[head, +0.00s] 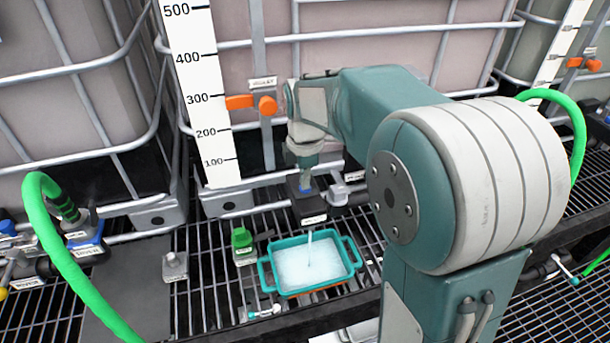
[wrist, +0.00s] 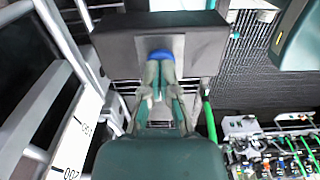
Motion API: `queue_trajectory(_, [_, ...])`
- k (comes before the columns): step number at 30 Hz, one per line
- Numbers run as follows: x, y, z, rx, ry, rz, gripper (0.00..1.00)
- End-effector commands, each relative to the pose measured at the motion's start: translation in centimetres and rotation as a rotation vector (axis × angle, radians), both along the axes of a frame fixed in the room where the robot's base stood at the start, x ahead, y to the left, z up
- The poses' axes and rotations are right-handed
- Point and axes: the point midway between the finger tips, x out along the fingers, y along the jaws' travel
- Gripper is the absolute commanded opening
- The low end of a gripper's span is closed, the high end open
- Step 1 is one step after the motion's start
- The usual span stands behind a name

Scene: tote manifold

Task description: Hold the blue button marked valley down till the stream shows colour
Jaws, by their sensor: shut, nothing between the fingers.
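The blue button (wrist: 160,54) sits on a dark box (wrist: 115,45) in the wrist view. My gripper (wrist: 160,78) is shut and empty, its fingertips at the button and seeming to touch it. In the head view my gripper (head: 306,183) points down onto the same dark box (head: 308,207), covering most of the button. The label (head: 314,219) on the box is too small to read. A thin whitish stream (head: 309,240) falls from under the box into a teal tray (head: 268,275). The liquid (head: 300,264) in the tray is pale white and foamy-looking.
A grey valve (head: 338,190) is right of the box. Caged totes rise behind, with an orange handle (head: 267,105) and a scale strip (head: 205,100). A green hose (head: 60,250) loops at left.

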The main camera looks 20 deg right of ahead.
Motion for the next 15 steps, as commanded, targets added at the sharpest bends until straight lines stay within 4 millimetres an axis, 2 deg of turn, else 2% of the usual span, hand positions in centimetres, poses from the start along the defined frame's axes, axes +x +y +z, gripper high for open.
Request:
queue_trajectory(1, [-0.14, 0.01, -0.95, 0.000, 0.009, 0.000, 0.00])
queue_trajectory(3, [-0.13, 0.00, -1.43, 0.000, 0.008, 0.000, 0.00])
queue_trajectory(15, [-0.23, 0.03, -1.65, 0.000, 0.016, 0.000, 0.00])
